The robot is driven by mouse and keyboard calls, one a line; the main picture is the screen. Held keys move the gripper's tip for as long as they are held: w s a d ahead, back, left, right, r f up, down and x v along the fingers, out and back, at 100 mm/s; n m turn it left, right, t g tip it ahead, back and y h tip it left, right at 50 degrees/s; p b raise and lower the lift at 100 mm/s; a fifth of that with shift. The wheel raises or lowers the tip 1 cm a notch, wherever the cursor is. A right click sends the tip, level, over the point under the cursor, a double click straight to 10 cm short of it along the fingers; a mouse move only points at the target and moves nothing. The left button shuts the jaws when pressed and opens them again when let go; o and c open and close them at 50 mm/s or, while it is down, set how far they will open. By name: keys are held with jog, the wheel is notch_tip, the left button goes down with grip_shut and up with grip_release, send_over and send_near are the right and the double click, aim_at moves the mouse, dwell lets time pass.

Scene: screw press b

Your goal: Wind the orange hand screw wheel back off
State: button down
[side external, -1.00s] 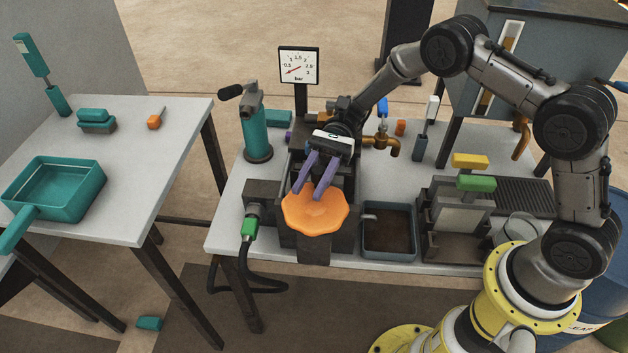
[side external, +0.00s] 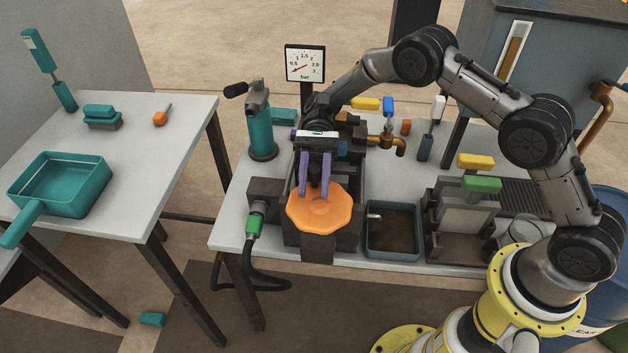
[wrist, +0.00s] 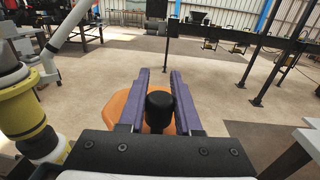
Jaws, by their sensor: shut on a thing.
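The orange hand screw wheel (side external: 320,210) is at the front of a dark press (side external: 283,234) on the white bench. In the wrist view the orange wheel (wrist: 118,104) shows behind the fingers, with a dark round knob or hub (wrist: 159,105) between them. My gripper (side external: 315,191) has two purple fingers that reach to the wheel's back edge in the side view. In the wrist view my gripper (wrist: 160,74) has one finger on each side of the dark hub, shut on it. The fingers and wheel hide the screw behind.
A dark tray (side external: 391,232) and a stand with a green block (side external: 481,184) are right of the press. A hose with a green connector (side external: 253,225) is at left.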

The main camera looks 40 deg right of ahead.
jog(key=c, duration=0.6)
grip_release()
